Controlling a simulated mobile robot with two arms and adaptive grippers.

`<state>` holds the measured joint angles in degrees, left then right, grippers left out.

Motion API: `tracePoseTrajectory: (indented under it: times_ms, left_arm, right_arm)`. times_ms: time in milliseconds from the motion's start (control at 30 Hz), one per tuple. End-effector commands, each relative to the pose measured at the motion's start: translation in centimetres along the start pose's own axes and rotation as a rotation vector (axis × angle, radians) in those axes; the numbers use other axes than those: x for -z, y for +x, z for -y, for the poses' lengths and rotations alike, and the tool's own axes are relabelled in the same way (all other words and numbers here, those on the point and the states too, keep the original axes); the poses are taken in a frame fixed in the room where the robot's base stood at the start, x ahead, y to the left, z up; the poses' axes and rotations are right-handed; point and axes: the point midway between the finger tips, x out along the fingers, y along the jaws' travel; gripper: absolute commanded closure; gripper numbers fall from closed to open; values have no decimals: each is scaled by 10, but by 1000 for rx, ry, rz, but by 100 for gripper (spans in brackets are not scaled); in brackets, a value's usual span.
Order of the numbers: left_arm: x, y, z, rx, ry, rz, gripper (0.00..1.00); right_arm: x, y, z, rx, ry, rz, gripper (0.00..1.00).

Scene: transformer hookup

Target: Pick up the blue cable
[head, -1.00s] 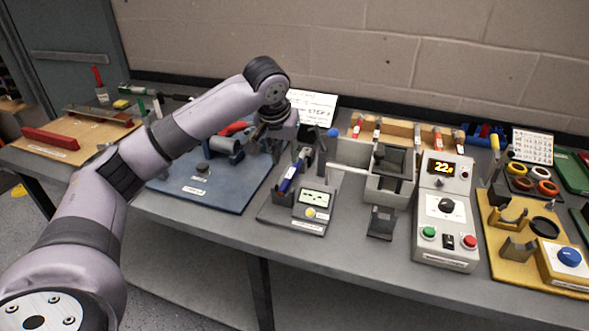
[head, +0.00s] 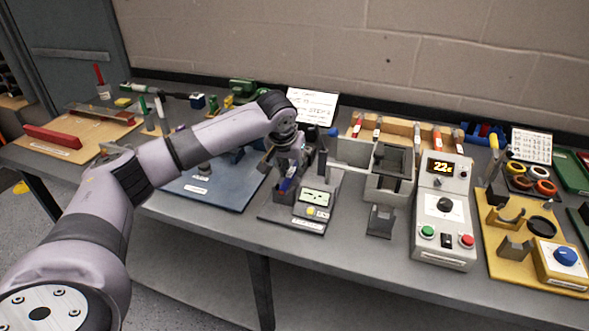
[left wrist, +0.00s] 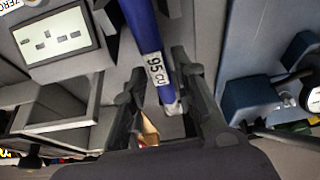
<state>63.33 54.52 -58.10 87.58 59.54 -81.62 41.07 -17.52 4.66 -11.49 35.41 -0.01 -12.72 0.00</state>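The blue cable (left wrist: 145,35) carries a white label reading "95 CU" and ends in a pale metallic tip. In the left wrist view it runs from the top edge down between the two dark fingers of my left gripper (left wrist: 160,80). The fingers stand apart on either side of it; I cannot tell whether they touch it. In the head view my left gripper (head: 283,180) points down over the grey measuring station, and only a bit of the blue cable (head: 287,185) shows there. My right gripper is not in view.
A display unit (head: 314,199) sits right beside the cable, and a blue mat (head: 215,190) lies to the left. A grey open-topped fixture (head: 385,186) and a control box with a lit display (head: 445,215) stand to the right. A brick wall closes off the back.

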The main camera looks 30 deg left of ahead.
Motion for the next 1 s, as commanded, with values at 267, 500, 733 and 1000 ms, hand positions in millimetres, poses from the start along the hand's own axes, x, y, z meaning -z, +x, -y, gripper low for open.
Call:
tracePoseTrajectory:
  times_ms: [267, 500, 733, 1000]
  left_arm:
    - [0, 0, 0, 0, 0, 0, 95]
    - [0, 0, 0, 0, 0, 0, 100]
    - [1, -1, 0, -1, -1, -1, 100]
    - [2, -3, 0, -1, -1, -2, 100]
  right_arm:
    - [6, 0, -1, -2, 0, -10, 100]
    - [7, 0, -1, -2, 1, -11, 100]
    - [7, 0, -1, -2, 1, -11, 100]
    - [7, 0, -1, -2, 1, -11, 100]
